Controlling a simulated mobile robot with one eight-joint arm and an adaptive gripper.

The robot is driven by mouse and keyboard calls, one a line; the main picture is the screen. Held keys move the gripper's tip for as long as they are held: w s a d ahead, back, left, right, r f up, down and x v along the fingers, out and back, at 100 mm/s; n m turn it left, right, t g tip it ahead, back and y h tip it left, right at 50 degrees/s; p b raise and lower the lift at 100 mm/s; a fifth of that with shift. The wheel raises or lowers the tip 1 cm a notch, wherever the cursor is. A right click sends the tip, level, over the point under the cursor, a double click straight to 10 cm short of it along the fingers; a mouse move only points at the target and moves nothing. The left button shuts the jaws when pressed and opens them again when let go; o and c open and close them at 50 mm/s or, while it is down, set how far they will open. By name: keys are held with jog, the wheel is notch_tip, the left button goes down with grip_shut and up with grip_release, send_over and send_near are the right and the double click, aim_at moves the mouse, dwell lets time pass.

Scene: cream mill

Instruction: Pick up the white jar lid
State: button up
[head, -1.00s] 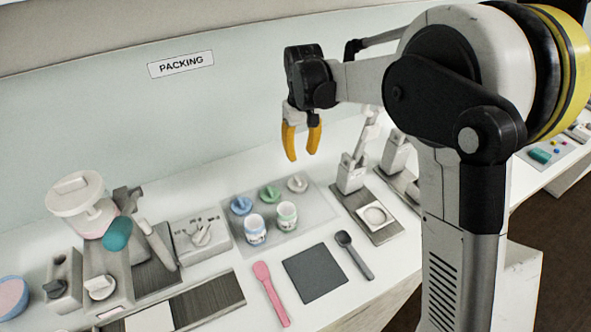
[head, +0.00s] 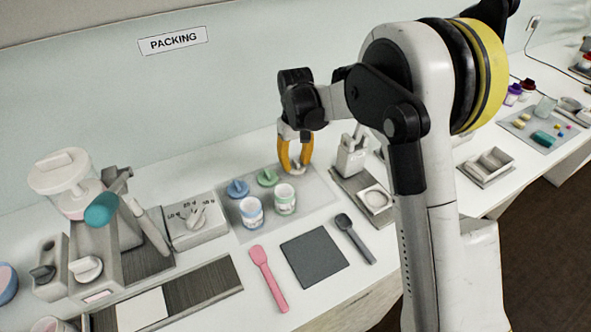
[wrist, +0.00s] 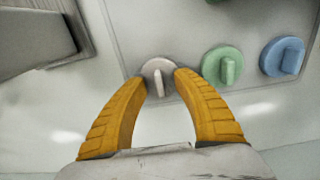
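The white jar lid (wrist: 158,76), round with a raised grip bar, shows in the wrist view between my fingertips. In the head view it is hidden behind my gripper (head: 295,170). My gripper, with its two yellow curved fingers, is open; in the wrist view the fingertips (wrist: 160,80) stand apart on either side of the lid. I cannot tell if they touch it. The green lid (wrist: 223,67) and blue lid (wrist: 283,57) lie in a row beside it; they also show in the head view as green (head: 267,177) and blue (head: 238,188).
The lids lie on a pale grey mat (head: 318,190). Two jars, blue-labelled (head: 251,212) and green-labelled (head: 285,199), stand in front. A grey device (head: 352,155) stands close right of my gripper. A dark square pad (head: 314,258) lies between a pink spatula (head: 268,278) and a dark scoop (head: 355,239).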

jog(key=shift+r, duration=0.1)
grip_shut()
